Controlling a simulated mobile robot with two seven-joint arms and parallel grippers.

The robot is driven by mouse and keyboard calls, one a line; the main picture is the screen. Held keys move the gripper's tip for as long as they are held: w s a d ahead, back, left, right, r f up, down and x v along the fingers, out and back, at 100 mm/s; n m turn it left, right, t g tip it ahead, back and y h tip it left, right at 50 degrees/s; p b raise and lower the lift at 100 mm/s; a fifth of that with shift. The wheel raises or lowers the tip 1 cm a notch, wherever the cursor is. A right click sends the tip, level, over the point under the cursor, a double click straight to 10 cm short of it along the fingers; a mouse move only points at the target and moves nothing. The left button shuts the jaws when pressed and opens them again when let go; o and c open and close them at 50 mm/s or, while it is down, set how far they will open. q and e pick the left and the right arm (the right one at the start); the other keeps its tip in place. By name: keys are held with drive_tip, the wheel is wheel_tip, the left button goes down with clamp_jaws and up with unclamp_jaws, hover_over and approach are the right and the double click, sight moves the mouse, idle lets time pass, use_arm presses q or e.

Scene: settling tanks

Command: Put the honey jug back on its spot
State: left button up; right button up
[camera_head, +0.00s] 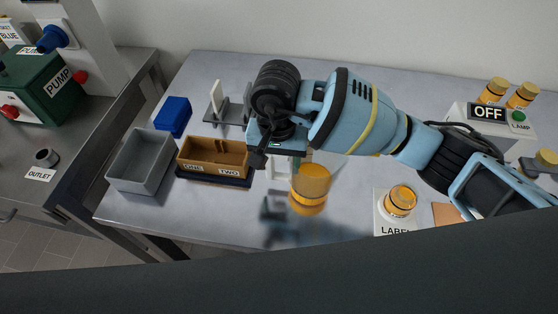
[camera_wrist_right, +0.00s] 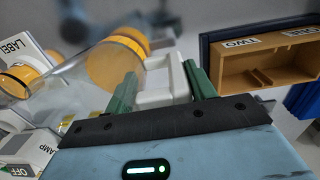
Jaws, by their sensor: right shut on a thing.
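The honey jug (camera_head: 310,188) is an amber cylinder with a pale handle, held over the middle of the table. Its clear side and orange end (camera_wrist_right: 112,65) show in the right wrist view. My right gripper (camera_head: 276,153) is shut on the jug's white handle (camera_wrist_right: 158,82), with one green finger on each side of it. In the head view the gripper body partly hides the handle. A dark blurred reflection lies on the table below. Which place is the jug's spot I cannot tell; a flat orange patch (camera_head: 446,214) lies at the right. My left gripper is out of view.
A brown two-part tray (camera_head: 213,172) marked ONE and TWO, a grey bin (camera_head: 140,161) and a blue block (camera_head: 173,115) stand at left. An amber-topped jar (camera_head: 400,201) stands on a LABEL plate. A lamp box (camera_head: 489,113) with amber jars is back right.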

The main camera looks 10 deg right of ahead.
drive_tip(key=shift+f, duration=0.1)
drive_tip(key=shift+f, duration=0.15)
drive_tip(key=o, duration=1.5)
wheel_tip(320, 180, up, 12)
drive_tip(key=shift+a+r, duration=0.15)
